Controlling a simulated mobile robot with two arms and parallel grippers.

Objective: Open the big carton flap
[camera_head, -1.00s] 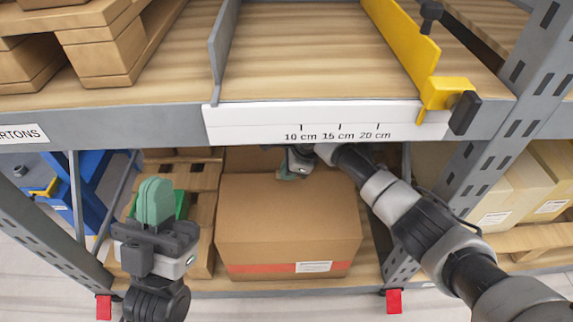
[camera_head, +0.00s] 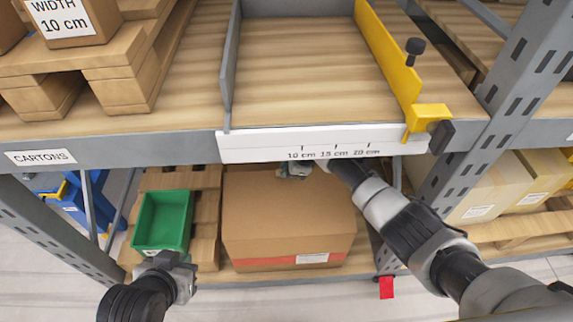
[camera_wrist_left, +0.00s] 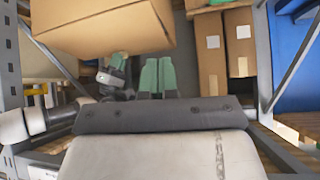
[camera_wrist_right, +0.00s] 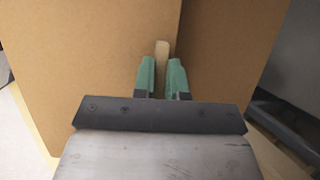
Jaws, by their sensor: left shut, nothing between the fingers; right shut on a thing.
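The big carton (camera_head: 290,215), brown with a red stripe along its lower front, sits on the lower shelf under the shelf beam. My right gripper (camera_head: 288,172) reaches in at the carton's upper rear edge, partly hidden under the beam. In the right wrist view, its green fingers (camera_wrist_right: 162,78) are shut on a narrow pale tab (camera_wrist_right: 162,52) against brown cardboard. My left gripper (camera_wrist_left: 155,76) is shut and empty in the left wrist view. In the head view, its wrist is left of the carton, in front of the green bin, with its fingertips not clear.
An empty-looking green bin (camera_head: 162,222) stands on a pallet left of the carton. Above are the shelf beam with its white scale (camera_head: 320,146) and a yellow stop (camera_head: 390,55). A rack upright (camera_head: 490,110) and more cartons (camera_head: 500,190) are on the right.

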